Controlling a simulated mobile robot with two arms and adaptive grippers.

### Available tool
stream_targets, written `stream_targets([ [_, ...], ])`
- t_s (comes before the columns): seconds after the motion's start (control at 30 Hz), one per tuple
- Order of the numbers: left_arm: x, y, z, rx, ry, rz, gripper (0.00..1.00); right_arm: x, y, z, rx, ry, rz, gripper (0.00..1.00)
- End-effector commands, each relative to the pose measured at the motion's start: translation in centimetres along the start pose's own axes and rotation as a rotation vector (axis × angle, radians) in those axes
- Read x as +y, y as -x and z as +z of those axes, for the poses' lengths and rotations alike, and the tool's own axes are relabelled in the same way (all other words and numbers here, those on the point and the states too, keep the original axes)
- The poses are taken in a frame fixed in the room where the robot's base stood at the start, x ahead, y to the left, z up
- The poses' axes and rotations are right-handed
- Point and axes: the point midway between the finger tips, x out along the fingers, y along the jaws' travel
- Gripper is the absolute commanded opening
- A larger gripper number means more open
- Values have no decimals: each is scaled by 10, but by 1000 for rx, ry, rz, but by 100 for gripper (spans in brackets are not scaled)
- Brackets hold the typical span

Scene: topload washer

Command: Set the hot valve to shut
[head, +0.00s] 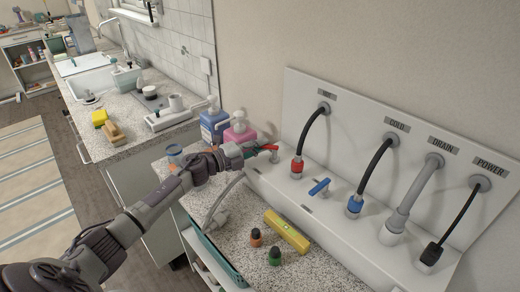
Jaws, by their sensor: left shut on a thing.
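The hot valve's red lever (262,147) is at the left end of the white connection panel (350,222), beside the hose under the HOT label. My left gripper (248,150) reaches in from the left and is shut on this lever. The fingers cover part of the lever, so its exact angle is hard to tell. The blue lever (319,187) of the cold valve sits further right on the panel. My right gripper is not in view.
The hot hose with red connector (297,167), cold hose with blue connector (355,205), drain hose (408,200) and power cable (452,222) stand along the panel. Blue (213,124) and pink (240,132) bottles are behind my gripper. A yellow level (287,232) lies in front.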

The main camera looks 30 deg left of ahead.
Motion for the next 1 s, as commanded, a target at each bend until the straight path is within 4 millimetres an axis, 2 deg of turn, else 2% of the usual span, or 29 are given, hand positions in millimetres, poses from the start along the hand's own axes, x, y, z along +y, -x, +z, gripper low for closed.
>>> stream_targets([
  [0.33,1,0,0,3,0,2,0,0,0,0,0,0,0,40],
  [0.37,1,0,0,3,0,2,13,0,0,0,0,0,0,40],
  [0.5,1,0,0,2,0,1,36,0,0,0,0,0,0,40],
  [0.83,0,2,0,2,0,1,36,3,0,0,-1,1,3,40],
  [1.0,2,21,0,1,1,4,36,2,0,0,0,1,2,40],
])
